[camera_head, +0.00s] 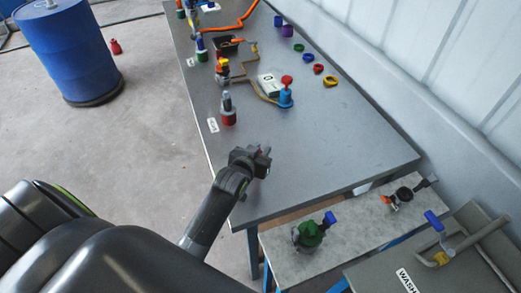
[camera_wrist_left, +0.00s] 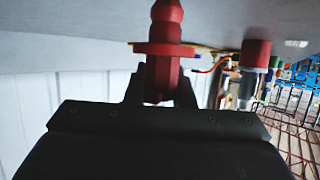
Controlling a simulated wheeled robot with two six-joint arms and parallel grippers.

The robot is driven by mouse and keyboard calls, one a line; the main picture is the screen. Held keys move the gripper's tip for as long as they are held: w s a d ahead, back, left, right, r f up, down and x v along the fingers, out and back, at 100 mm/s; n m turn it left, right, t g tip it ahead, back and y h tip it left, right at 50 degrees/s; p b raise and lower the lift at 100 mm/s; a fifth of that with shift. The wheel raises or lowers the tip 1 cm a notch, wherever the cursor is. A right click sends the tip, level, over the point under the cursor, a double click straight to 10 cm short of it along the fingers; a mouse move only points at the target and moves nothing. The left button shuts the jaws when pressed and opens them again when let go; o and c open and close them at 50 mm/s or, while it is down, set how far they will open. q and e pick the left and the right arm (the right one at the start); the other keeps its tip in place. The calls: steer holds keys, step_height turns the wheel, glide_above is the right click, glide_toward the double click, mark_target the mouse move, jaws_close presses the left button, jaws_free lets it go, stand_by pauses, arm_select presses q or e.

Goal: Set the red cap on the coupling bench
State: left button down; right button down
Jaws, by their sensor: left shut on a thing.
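My left gripper (camera_head: 262,160) is over the near end of the long grey bench (camera_head: 330,140). In the left wrist view its fingers (camera_wrist_left: 160,88) are shut on a red cap (camera_wrist_left: 164,48), a stepped red piece with a wide flange. The bench surface fills the top of that view, close to the cap's end; I cannot tell whether they touch. In the head view the gripper hides the cap. A red-based fitting with a dark top (camera_head: 228,112) stands on the bench beyond the gripper; its red base (camera_wrist_left: 256,52) shows in the wrist view. My right gripper is out of view.
A lower shelf with a green valve (camera_head: 310,232) is at the near right. A blue drum (camera_head: 68,45) stands on the floor.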

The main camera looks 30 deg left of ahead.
arm_select(q)
steer(key=c, duration=1.2)
jaws_free()
steer(key=shift+f, duration=0.15)
steer(key=shift+c, duration=0.2)
steer(key=shift+r, duration=0.25)
steer(key=shift+s, duration=0.25)
steer(key=b+v, duration=0.1)
steer(key=v, duration=1)
steer(key=shift+s, duration=0.25)
steer(key=shift+r, duration=0.1)
